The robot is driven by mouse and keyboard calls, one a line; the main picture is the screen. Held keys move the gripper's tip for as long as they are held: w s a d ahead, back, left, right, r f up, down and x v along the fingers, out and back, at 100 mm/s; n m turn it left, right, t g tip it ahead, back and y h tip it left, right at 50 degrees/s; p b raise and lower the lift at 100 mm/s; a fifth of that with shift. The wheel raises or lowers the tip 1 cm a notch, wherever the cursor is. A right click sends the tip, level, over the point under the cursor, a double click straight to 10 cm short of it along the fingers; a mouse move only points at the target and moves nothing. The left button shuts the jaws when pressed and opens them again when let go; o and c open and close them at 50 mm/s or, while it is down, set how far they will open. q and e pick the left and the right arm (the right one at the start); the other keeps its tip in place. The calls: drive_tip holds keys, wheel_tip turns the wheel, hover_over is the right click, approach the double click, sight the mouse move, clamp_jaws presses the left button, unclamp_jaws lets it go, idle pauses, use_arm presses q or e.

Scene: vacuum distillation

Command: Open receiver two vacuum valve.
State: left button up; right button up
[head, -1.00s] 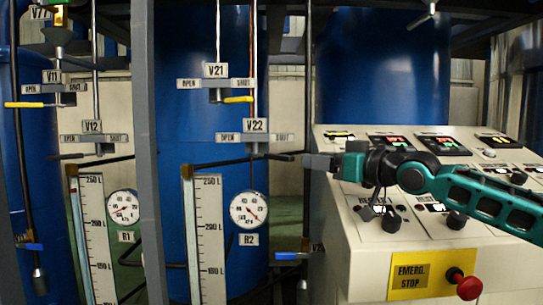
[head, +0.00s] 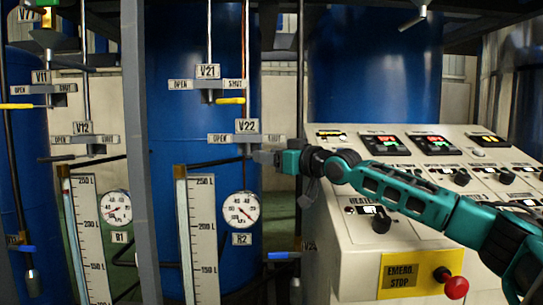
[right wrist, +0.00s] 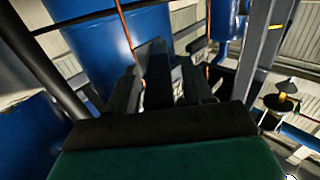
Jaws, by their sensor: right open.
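The V22 valve (head: 246,139) hangs above the round R2 gauge (head: 241,209) in the head view, its plate marked OPEN at left and SHUT at right. My left gripper is not in view.
The V21 valve (head: 208,84) with a yellow handle is above V22. A grey post (head: 142,150) stands left of the R2 scale (head: 203,240). The control panel (head: 335,250) with a red emergency stop button (head: 456,288) lies below my right arm.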

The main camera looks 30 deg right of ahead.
drive_tip(key=shift+c, duration=0.3)
clamp_jaws()
idle(0.3)
